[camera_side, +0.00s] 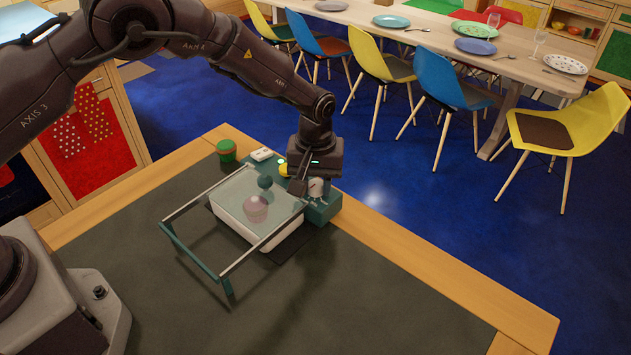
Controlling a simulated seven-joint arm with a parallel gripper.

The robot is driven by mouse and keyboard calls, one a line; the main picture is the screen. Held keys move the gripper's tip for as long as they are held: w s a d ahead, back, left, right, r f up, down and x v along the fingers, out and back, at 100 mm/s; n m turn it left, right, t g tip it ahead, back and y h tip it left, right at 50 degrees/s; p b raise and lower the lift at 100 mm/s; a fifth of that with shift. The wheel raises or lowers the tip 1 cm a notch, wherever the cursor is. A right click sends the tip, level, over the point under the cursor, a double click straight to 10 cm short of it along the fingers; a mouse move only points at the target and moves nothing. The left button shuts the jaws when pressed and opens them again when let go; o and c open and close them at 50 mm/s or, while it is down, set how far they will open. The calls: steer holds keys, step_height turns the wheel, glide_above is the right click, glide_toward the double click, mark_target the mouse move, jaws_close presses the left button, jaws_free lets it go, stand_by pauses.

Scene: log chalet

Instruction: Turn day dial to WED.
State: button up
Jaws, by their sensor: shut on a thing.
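My gripper (307,186) points down over a teal box (323,212) at the back right of the dark mat. Its fingers are shut at the top of the box, on what appears to be the day dial. A small pale part (316,187) shows by the fingers. The fingers hide most of the dial, and no day lettering or pointer can be read.
Left of the box is a white tray (232,221) under a clear panel with a teal frame (190,255). A green pot (226,150), a small white item (262,154) and a yellow piece (284,170) stand behind. The front mat is clear.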

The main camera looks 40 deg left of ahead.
steer(key=shift+r, duration=0.1)
steer(key=o, duration=0.9)
steer(key=shift+o, duration=0.2)
